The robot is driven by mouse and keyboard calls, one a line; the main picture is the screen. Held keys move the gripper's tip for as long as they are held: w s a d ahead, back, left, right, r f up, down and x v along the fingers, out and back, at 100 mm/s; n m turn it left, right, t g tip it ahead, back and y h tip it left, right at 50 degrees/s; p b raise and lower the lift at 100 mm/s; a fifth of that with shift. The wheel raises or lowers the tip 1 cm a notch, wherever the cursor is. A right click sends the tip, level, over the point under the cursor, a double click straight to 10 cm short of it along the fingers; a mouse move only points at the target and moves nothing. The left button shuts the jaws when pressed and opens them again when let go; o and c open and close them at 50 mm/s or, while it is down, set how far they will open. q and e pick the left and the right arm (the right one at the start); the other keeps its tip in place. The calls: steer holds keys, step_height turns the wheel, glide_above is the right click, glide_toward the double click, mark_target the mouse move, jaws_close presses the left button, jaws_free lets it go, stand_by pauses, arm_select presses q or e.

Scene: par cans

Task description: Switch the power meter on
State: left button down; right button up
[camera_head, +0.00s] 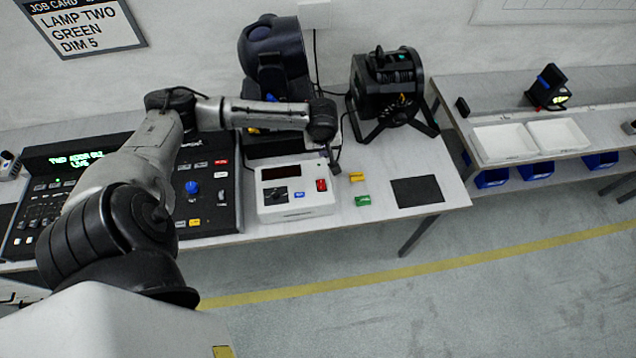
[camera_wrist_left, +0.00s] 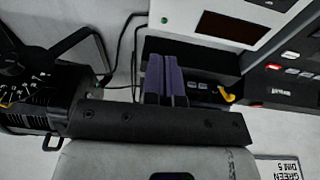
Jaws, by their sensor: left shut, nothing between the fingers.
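The power meter (camera_head: 296,198) is a white box near the front of the bench. My left gripper (camera_head: 336,168) points down just beyond the meter's back right corner, above the red switch in the picture. Its fingers are shut and empty, and also show in the left wrist view (camera_wrist_left: 164,62). I cannot tell whether they touch anything. My right gripper is not in view.
A control desk (camera_head: 208,195) stands left of the meter. Behind are a dark moving-head lamp (camera_head: 274,60) and a black par can (camera_head: 388,85). A side table holds white trays (camera_head: 505,142).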

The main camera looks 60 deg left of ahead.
mark_target(318, 180)
arm_select(q)
steer(key=shift+g, duration=0.3)
steer(key=s+d, duration=0.1)
steer(key=r, duration=0.1)
steer(key=s+d+b, duration=0.1)
steer(key=shift+s+d+r, duration=0.25)
steer(key=shift+s+d, duration=0.05)
steer(key=shift+s, duration=0.05)
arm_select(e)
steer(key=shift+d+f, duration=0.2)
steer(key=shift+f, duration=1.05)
arm_select(q)
steer(key=shift+f, duration=0.1)
steer(key=f, duration=0.4)
steer(key=a+f+b, duration=0.1)
steer(key=f, duration=0.7)
steer(key=shift+w+a+f+b, duration=0.1)
steer(key=shift+w+a+b, duration=0.15)
steer(key=shift+a+b, duration=0.1)
steer(key=shift+f, duration=0.8)
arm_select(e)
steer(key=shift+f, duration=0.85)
